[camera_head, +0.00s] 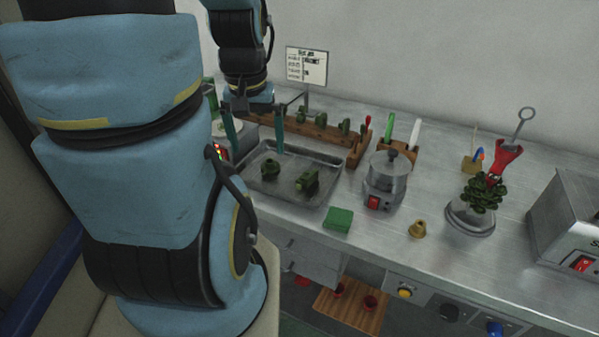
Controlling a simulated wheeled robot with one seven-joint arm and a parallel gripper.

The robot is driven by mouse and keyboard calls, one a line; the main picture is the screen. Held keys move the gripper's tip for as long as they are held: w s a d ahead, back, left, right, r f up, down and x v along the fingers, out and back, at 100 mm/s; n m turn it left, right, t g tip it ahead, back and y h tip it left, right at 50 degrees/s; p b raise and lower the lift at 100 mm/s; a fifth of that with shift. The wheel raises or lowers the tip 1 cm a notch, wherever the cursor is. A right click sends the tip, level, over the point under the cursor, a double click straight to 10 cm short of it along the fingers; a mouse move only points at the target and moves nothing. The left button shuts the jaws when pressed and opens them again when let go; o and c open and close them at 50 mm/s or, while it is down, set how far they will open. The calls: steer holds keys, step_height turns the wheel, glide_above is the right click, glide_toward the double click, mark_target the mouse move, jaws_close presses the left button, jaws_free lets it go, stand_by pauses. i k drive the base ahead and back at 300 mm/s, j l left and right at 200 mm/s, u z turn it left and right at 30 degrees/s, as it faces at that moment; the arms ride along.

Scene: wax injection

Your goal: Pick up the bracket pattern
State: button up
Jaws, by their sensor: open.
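Two dark green wax patterns lie apart in a shallow metal tray (250,184). The left one (270,168) looks rounded. The right one (307,181) is blockier, with a projecting part, and may be the bracket pattern; the picture is too small to be sure. My gripper (256,146) points down over the back left part of the tray. Its two teal fingers are spread wide with nothing between them. It appears above and behind both patterns. Neither pattern is covered by the fingers.
A wooden rack (323,133) with more green pieces stands behind the tray. A metal pot (386,181) stands to its right. A sign (306,66) stands at the back.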

mark_target(306, 178)
steer(key=k+l+u, duration=0.1)
steer(key=u, duration=1.9)
steer(key=k+j+u, duration=0.15)
steer(key=k, duration=1.15)
